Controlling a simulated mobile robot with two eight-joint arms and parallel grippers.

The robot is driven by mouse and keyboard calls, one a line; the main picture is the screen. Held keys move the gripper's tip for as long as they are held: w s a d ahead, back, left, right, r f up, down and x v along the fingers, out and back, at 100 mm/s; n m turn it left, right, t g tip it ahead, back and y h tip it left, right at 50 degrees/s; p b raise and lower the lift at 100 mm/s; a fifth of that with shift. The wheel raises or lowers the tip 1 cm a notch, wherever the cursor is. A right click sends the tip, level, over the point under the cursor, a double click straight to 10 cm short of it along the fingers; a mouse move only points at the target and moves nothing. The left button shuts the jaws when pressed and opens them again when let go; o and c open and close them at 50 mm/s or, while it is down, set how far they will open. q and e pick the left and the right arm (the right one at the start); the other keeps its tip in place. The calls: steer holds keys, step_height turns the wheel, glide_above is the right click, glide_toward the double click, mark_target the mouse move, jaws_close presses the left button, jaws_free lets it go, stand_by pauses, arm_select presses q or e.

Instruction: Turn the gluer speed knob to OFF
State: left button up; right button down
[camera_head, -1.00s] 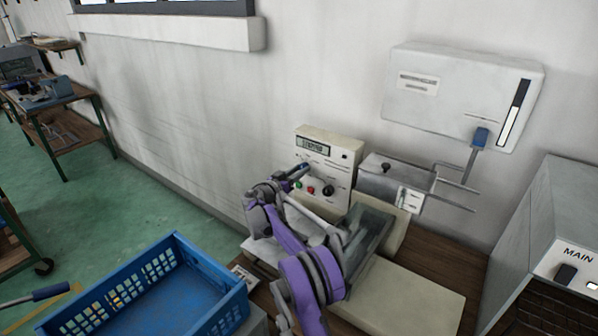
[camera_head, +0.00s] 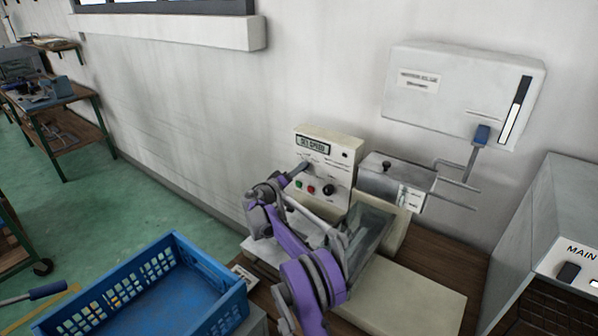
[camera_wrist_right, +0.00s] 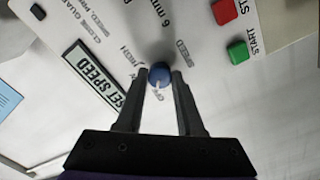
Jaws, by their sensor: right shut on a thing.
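The cream gluer control panel (camera_head: 340,180) stands against the wall, its display (camera_head: 313,145) reading "SET SPEED". In the right wrist view, the small round blue speed knob (camera_wrist_right: 159,75) has a white pointer mark and sits beside the printed word SPEED. My right gripper (camera_wrist_right: 158,80) is shut on this knob, one finger on each side. In the head view, my right gripper (camera_head: 303,168) reaches the panel below the display and hides the knob. The pointer's exact setting is hard to read. My left gripper is not in view.
Near the knob are a green START button (camera_wrist_right: 237,52), a red button (camera_wrist_right: 225,11) and a black dial (camera_head: 328,190). A metal box with rods (camera_head: 395,182) is right of the panel. A blue crate (camera_head: 240,300) stands front left, and a MAIN switch cabinet (camera_head: 545,220) at right.

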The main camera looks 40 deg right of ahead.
steer(key=shift+n, duration=0.6)
steer(key=c, duration=0.5)
jaws_free()
steer(key=b+v, duration=0.1)
steer(key=v, duration=1)
steer(key=shift+b, duration=0.35)
steer(key=shift+d, duration=0.1)
